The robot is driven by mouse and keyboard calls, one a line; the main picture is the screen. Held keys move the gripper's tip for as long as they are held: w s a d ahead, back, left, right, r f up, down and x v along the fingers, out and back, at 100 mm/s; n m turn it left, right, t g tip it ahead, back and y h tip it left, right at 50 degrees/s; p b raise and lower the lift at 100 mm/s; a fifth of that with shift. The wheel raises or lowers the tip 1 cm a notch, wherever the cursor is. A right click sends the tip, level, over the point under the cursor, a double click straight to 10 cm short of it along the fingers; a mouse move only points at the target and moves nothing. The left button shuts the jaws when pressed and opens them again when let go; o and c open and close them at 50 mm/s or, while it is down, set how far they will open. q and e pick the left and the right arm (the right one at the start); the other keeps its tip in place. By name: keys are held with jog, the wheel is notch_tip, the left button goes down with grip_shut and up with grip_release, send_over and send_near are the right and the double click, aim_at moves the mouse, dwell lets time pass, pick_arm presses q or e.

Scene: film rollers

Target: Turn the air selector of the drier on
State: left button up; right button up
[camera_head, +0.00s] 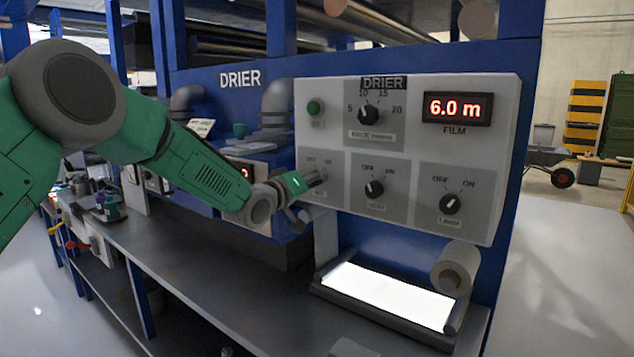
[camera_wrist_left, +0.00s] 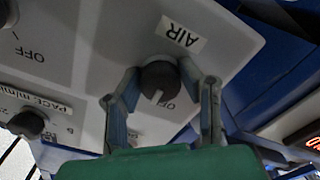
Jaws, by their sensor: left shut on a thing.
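The drier's white control panel (camera_head: 425,95) faces me at the centre right of the head view. My left gripper (camera_head: 312,182) reaches its lower left part and hides most of the air selector there. In the left wrist view the dark round air selector (camera_wrist_left: 160,82) sits between the two fingers, which are shut on it from both sides. Its white pointer line points down in that view, beside partly hidden letters. The AIR label (camera_wrist_left: 181,36) shows upside down above it. My right gripper is not in view.
The heat knob (camera_head: 374,189), lamp knob (camera_head: 450,204), pace knob (camera_head: 369,114) and green button (camera_head: 314,107) share the panel. A red display (camera_head: 457,107) reads 6.0 m. Below are a lit white plate (camera_head: 385,294) and a roller (camera_head: 456,268). A grey bench (camera_head: 200,270) runs left.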

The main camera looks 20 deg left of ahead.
pick_arm(q)
jog(key=shift+a+f+m, duration=0.2)
jog(key=shift+m, duration=0.8)
jog(key=m+b, duration=0.1)
jog(key=m, duration=0.1)
jog(key=shift+d+m, duration=0.15)
jog(key=shift+m, duration=0.25)
jog(key=shift+o, duration=0.2)
jog(key=m+b, duration=0.1)
jog(key=m, duration=0.2)
jog(key=shift+f, duration=0.1)
jog(key=shift+m+b, duration=0.4)
jog(key=shift+m, duration=1.3)
jog(key=shift+c, duration=0.2)
jog(key=shift+r, duration=0.2)
jog(key=o, duration=1.2)
jog(key=shift+c, duration=0.2)
jog(key=shift+r, duration=0.1)
